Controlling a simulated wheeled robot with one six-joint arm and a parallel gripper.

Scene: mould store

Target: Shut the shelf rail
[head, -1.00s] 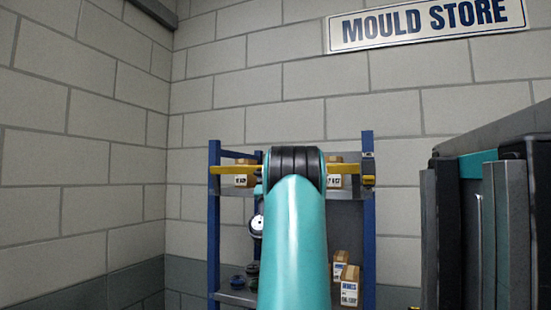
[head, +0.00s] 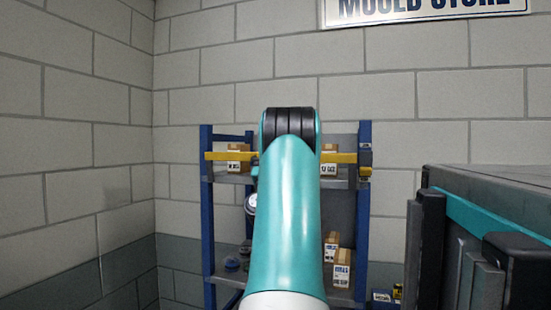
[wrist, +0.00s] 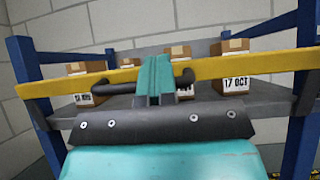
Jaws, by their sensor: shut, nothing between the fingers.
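The shelf rail (head: 344,158) is a yellow bar running across the front of the blue-posted shelf at the upper board. In the wrist view the rail (wrist: 245,68) spans the whole shelf front, with its left end in front of the left post. A black handle (wrist: 101,88) sits on the rail, its middle hidden by my gripper. My gripper (wrist: 155,72) is shut and empty, its teal fingers overlapping the handle and rail. I cannot tell whether they touch. In the head view my arm hides the gripper and the rail's middle.
Blue posts (head: 364,210) frame the shelf. Cartons (wrist: 237,65) stand on the upper board behind the rail, and more cartons (head: 342,266) stand below. A dark cabinet (head: 490,215) with a teal stripe stands close at the right. A block wall (head: 80,130) is behind and left.

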